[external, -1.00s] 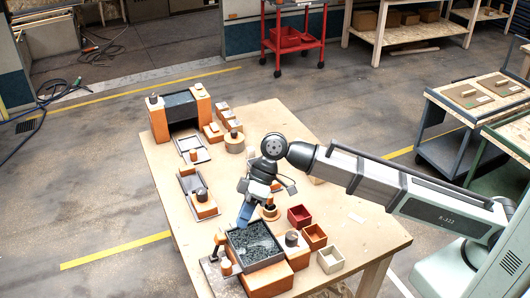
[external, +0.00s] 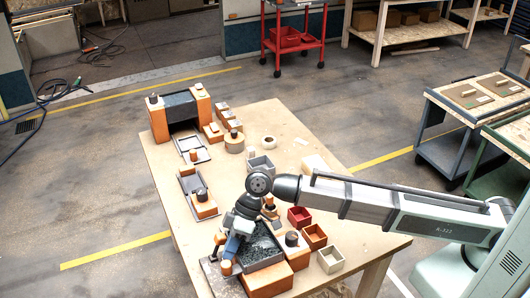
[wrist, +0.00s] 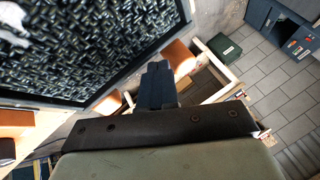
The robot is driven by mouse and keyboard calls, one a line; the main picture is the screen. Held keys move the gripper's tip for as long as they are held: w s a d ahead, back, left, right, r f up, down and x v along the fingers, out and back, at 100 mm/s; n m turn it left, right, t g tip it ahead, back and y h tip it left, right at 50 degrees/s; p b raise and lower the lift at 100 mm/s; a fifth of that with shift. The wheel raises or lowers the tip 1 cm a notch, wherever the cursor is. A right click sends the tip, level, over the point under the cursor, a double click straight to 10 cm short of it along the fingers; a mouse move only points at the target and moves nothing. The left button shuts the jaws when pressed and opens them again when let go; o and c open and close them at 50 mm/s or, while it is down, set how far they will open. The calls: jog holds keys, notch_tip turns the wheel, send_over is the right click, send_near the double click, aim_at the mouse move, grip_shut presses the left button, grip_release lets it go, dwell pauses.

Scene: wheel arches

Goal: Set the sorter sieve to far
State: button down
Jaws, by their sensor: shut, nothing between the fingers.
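The sorter is a dark-rimmed sieve tray (external: 262,258) of small dark pieces, on an orange block (external: 268,281) at the table's near end. The tray fills the upper left of the wrist view (wrist: 85,40). Two small orange posts stand along its left side, one farther back (external: 219,238) and one nearer (external: 226,268). My gripper (external: 231,248) is shut and empty at the tray's left edge, between these posts. In the wrist view my shut fingers (wrist: 158,85) are beside an orange part (wrist: 179,57); contact cannot be told. The arm hides the tray's back left corner.
Small red (external: 299,216), orange-brown (external: 314,236) and cream (external: 331,260) bins stand right of the tray. A dark-capped post (external: 292,240) is close to its right side. Farther back are fixtures (external: 198,198) and an orange-sided arch (external: 178,106). The table's right part is mostly clear.

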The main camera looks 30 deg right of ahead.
aim_at(238, 273)
jog(key=shift+s, duration=0.1)
jog(key=shift+s, duration=2.25)
jog(key=v, duration=1)
jog(key=shift+w, duration=0.15)
